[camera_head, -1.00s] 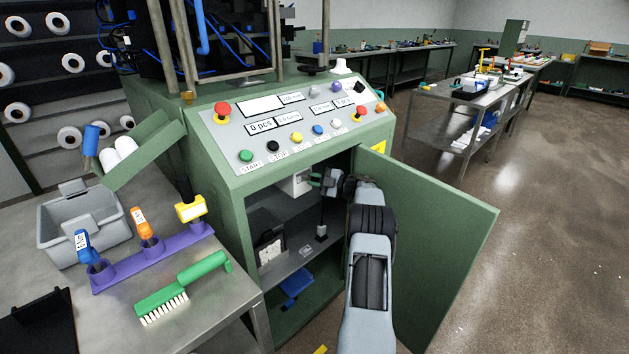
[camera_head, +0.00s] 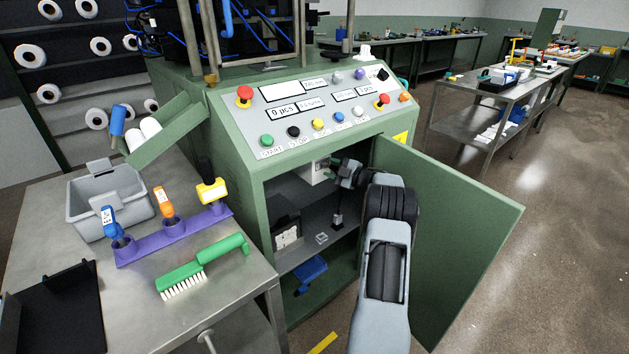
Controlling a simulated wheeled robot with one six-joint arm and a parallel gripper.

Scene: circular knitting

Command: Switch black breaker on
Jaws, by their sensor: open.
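The green cabinet (camera_head: 250,175) stands with its door (camera_head: 450,230) swung open to the right. A white box (camera_head: 312,173) is mounted high inside, under the control panel. I cannot make out the black breaker or its lever at this size; it may be at this box, partly hidden by my gripper. My gripper (camera_head: 332,163) reaches into the upper part of the opening, just right of the white box.
The cabinet's inner shelf holds a black and white unit (camera_head: 286,232); a blue object (camera_head: 310,270) lies below. The panel has a red mushroom button (camera_head: 244,93). The table at left holds a grey bin (camera_head: 108,205) and green brush (camera_head: 205,268). Floor right of the door is clear.

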